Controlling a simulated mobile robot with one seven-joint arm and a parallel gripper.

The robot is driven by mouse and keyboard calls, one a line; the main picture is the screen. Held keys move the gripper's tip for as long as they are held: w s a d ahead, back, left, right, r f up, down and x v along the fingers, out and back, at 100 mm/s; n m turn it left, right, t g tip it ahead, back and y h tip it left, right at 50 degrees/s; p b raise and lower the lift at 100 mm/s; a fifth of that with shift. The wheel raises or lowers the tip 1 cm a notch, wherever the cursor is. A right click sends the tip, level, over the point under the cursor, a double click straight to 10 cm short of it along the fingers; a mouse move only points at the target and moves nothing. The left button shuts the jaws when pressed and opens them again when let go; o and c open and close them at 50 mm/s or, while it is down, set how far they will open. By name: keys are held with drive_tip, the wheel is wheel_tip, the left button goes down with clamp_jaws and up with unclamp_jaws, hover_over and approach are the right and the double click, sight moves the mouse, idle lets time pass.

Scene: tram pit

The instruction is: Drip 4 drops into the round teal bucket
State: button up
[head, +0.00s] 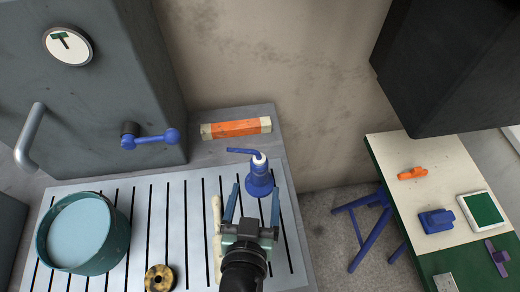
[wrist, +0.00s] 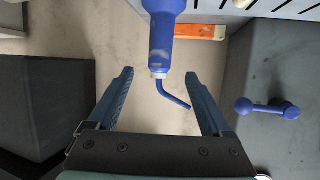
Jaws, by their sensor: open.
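A blue drip bottle (head: 259,184) with a pale collar and a thin bent spout stands upright on the slotted metal table (head: 180,215). The spout points left in the head view. My gripper (head: 255,206) is open and empty, with its fingers pointing toward the bottle. In the wrist view the bottle (wrist: 162,35) shows upside down, its collar and spout seen between the open fingertips of my gripper (wrist: 158,76). No finger clearly touches it. The round teal bucket (head: 122,245) stands at the left of the table, with a pale blue surface inside.
A brass ring (head: 159,278) and a pale stick (head: 216,225) lie on the table near my gripper. An orange block with pale ends (head: 236,128) lies behind. A grey cabinet with a blue lever (head: 150,140) stands back left. A side table (head: 430,185) holds small items.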

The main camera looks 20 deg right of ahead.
sight(260, 174)
drive_tip(key=p+x, duration=0.2)
drive_tip(key=x, duration=0.5)
drive_tip(key=shift+w+d+f, duration=0.15)
drive_tip(key=shift+d+f, duration=0.05)
drive_tip(key=shift+d, duration=0.05)
drive_tip(key=p+x, duration=0.1)
drive_tip(key=x, duration=0.2)
drive_tip(key=shift+w, duration=0.4)
drive_tip(key=shift+w+d+f, duration=0.3)
drive_tip(key=shift+w+f, duration=0.1)
drive_tip(key=shift+w, duration=0.1)
clamp_jaws()
